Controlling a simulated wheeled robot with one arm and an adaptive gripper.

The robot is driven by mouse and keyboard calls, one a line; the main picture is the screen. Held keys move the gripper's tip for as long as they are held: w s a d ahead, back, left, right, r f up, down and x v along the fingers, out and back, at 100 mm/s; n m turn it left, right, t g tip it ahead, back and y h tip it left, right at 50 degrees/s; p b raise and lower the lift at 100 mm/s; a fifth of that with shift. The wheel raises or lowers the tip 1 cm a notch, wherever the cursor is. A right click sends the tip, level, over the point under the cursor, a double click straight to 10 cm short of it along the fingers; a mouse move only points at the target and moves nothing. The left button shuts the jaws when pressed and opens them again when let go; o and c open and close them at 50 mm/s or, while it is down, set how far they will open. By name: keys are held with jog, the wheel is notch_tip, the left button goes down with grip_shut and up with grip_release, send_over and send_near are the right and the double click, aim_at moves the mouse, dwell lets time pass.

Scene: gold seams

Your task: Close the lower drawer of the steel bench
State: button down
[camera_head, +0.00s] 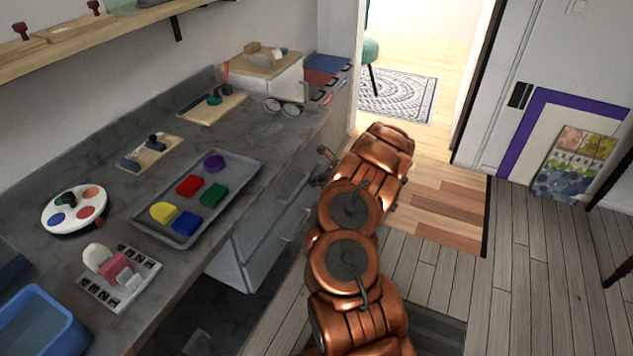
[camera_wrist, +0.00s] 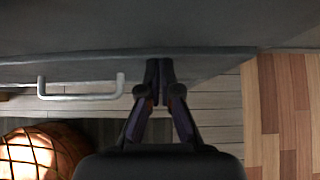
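The steel bench (camera_head: 128,188) has a grey worktop along the left of the head view. Under it is a pale drawer unit (camera_head: 240,262) with grey fronts and bar handles, partly hidden by my copper arm. I cannot tell how far the lower drawer stands out. In the wrist view a dark grey front edge (camera_wrist: 215,62) crosses the picture, with a pale bar handle (camera_wrist: 80,88) at left. My gripper (camera_wrist: 158,68) has its fingertips together, right of the handle and close to the edge; contact is unclear. Nothing shows between the fingers.
The worktop holds a tray (camera_head: 248,182) of coloured blocks, a round palette (camera_head: 75,211) and a blue bin (camera_head: 40,325). Plank floor (camera_head: 535,270) is open at right. A framed picture (camera_head: 575,160) leans on the wall. A doorway with a patterned rug (camera_head: 400,97) lies beyond.

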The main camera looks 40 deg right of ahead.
jog(key=s+d+f+v, duration=0.1)
jog(key=f+v, duration=0.1)
jog(key=v, duration=1)
jog(key=shift+s+d+r+p, duration=0.25)
jog(key=shift+s+p, duration=0.05)
jog(key=shift+s, duration=0.25)
